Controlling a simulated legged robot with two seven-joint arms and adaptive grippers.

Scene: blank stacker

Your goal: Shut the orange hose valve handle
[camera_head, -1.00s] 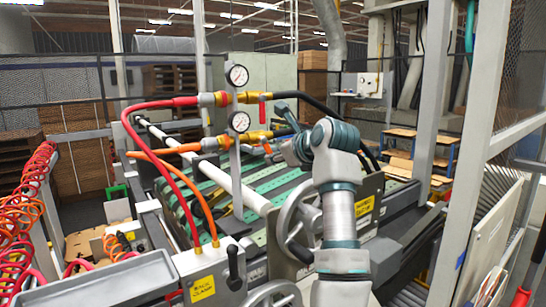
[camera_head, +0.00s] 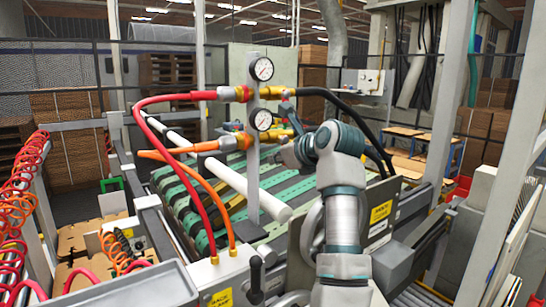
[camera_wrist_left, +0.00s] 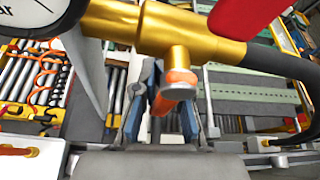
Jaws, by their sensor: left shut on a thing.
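The orange valve handle (camera_wrist_left: 179,84) shows in the wrist view, below a brass fitting (camera_wrist_left: 165,32), and angles down and left. The blue fingers of my left gripper (camera_wrist_left: 160,112) are on either side of the handle and shut on it. In the head view my left gripper (camera_head: 290,152) is at the lower brass fitting of the orange hose (camera_head: 190,149). There my gripper and arm hide most of the handle. My right gripper is not in view.
Two round gauges, the upper (camera_head: 261,69) and the lower (camera_head: 261,119), stand on a grey post close to my gripper. A red hose (camera_head: 170,99) and a black hose (camera_head: 345,104) run above. A red handle (camera_wrist_left: 245,14) is near my fingers. Rollers and green belts lie below.

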